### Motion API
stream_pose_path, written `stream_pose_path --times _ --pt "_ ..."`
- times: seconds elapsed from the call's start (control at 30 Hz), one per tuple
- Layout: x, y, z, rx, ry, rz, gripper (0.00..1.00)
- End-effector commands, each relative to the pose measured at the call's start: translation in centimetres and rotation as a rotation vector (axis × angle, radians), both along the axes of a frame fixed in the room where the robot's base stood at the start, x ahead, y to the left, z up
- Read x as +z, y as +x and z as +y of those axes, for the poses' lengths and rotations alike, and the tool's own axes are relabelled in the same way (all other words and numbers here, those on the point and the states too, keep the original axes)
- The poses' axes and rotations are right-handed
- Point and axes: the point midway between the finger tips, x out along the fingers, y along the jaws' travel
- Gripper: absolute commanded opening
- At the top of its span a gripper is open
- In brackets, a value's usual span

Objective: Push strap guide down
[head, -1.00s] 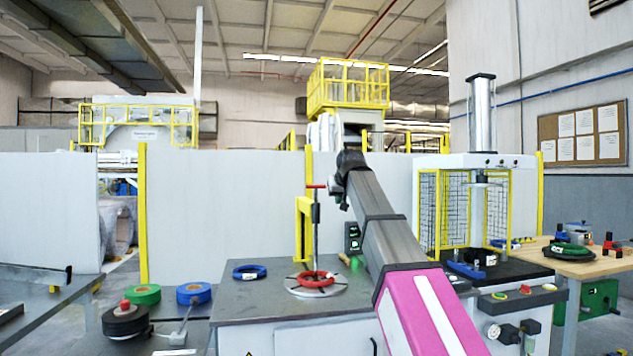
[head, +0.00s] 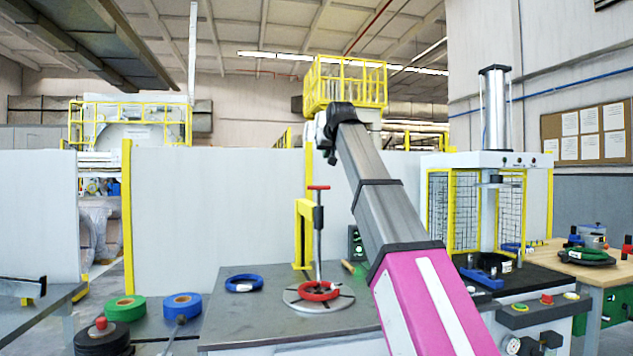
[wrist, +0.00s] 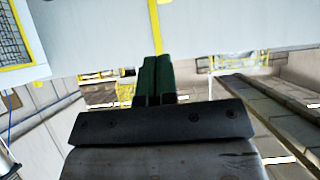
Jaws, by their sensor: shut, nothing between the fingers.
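An upright rod with a red T-shaped top (head: 318,187), which looks like the strap guide, stands beside a yellow bracket (head: 304,232). Its lower end reaches the round slotted plate (head: 292,297). A red coil (head: 318,291) lies on that plate around the foot of the rod. The red top is high on the rod. My arm rises above and to the right of it, and my gripper is not clearly seen in the head view. In the wrist view my gripper (wrist: 155,62) has its green fingers shut together and empty, with the strap guide out of sight.
A blue coil (head: 244,283) lies left of the plate on the grey bench (head: 232,312). Blue, green and dark tape rolls stand further left. A caged press (head: 497,205) stands at the right. A white partition (head: 215,205) runs behind the bench.

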Motion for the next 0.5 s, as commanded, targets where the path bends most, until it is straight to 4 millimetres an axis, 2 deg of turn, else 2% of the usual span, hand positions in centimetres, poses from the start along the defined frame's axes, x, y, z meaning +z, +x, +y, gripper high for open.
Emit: stream_pose_path --times 0.23,0.5 --pt "-0.3 0.7 0.2 0.001 0.001 0.0 0.0" --pt "-2.8 4.3 1.3 0.001 0.001 0.0 0.0"
